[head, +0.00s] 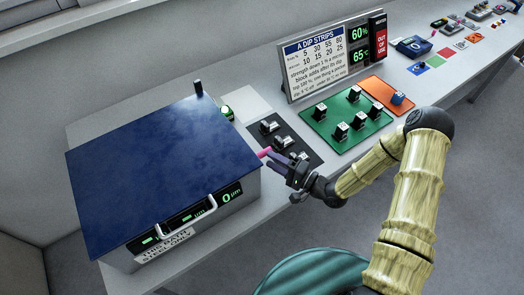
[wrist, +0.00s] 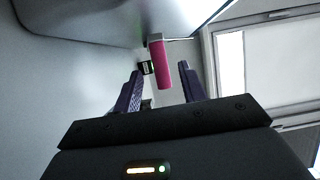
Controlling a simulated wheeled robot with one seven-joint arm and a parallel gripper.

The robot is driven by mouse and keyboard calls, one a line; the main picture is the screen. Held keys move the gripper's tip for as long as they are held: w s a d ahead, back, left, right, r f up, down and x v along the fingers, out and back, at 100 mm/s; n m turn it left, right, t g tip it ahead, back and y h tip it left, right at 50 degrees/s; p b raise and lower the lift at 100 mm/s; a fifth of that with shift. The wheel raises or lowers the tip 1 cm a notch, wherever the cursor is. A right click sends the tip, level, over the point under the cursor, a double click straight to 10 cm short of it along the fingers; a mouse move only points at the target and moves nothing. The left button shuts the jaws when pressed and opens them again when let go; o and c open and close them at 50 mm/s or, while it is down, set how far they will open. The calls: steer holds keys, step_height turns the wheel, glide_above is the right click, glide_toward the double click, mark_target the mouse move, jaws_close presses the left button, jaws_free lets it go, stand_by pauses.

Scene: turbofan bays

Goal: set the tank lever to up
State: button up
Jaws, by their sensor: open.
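The tank (head: 150,165) is a grey box with a large dark blue lid, at the left in the head view. Its lever (head: 264,152) has a pink grip and sticks out from the tank's right side, close to my fingertips. In the wrist view the pink lever (wrist: 161,65) stands between my two purple fingers, with a gap on each side. My gripper (head: 278,164) is open beside the tank and holds nothing. It also shows in the wrist view (wrist: 160,75). I cannot tell the lever's exact setting from these views.
A dark mat (head: 285,142) with several dark blocks lies just behind my gripper. A green mat (head: 346,122) with several blocks and an orange mat (head: 384,94) lie further right. A dip strips sign (head: 318,62) stands behind them. A dark post (head: 198,88) rises at the lid's back corner.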

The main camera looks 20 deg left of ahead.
mark_target(262, 153)
steer(key=p+x, duration=0.1)
steer(key=x, duration=0.4)
steer(key=shift+w+a, duration=0.1)
jaws_close()
steer(key=shift+w+r, duration=0.1)
steer(key=shift+r, duration=0.05)
